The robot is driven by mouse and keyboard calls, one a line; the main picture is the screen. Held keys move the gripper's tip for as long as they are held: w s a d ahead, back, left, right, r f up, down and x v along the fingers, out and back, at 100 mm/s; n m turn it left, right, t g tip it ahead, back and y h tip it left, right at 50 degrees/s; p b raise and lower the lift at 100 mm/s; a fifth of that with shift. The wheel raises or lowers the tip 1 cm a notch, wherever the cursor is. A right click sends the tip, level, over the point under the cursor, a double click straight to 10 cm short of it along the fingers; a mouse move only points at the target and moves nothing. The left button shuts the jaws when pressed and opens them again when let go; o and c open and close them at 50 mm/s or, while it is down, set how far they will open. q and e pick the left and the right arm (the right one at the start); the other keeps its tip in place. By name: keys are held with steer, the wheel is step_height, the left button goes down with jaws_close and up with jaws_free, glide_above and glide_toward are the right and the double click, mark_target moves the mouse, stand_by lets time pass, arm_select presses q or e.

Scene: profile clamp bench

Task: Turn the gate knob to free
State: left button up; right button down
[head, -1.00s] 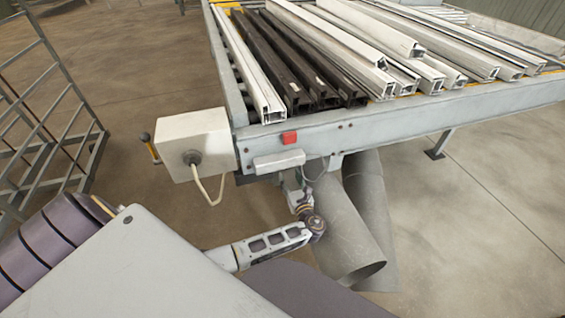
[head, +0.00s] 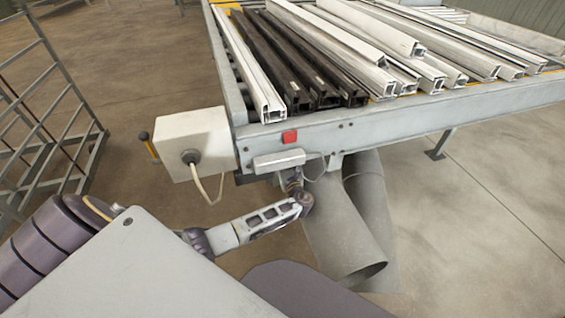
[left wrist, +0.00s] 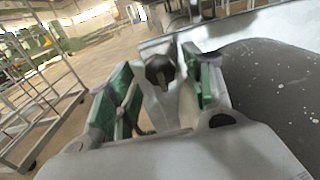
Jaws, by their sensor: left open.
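In the left wrist view my left gripper (left wrist: 160,100) is open, with green-padded fingers on either side. A dark rounded, knob-like part (left wrist: 160,69) shows between and beyond the fingers, in front of a pale surface. The view is blurred, so I cannot tell whether the fingers touch it, nor how it is turned. In the head view my left arm reaches under the front rail (head: 375,125) of the bench. The gripper itself is hidden there behind the rail and the small grey box (head: 279,161). My right gripper is not in view.
A white box (head: 205,135) with a black cable fitting hangs at the bench corner. A red button (head: 290,137) is on the rail. White and dark profiles (head: 300,85) lie on top. Grey ducts (head: 345,235) stand right of my arm; a wire rack (head: 50,120) is at left.

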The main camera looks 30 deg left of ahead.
arm_select(q)
steer(key=shift+c, duration=0.4)
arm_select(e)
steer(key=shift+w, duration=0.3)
arm_select(q)
steer(key=c, duration=1)
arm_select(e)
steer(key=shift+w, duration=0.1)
arm_select(q)
steer(key=shift+n, duration=0.3)
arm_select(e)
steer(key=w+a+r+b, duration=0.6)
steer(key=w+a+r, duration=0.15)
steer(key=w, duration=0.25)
arm_select(q)
steer(key=shift+f+n+b, duration=0.1)
steer(key=shift+n+b, duration=3.25)
steer(key=shift+n, duration=5.35)
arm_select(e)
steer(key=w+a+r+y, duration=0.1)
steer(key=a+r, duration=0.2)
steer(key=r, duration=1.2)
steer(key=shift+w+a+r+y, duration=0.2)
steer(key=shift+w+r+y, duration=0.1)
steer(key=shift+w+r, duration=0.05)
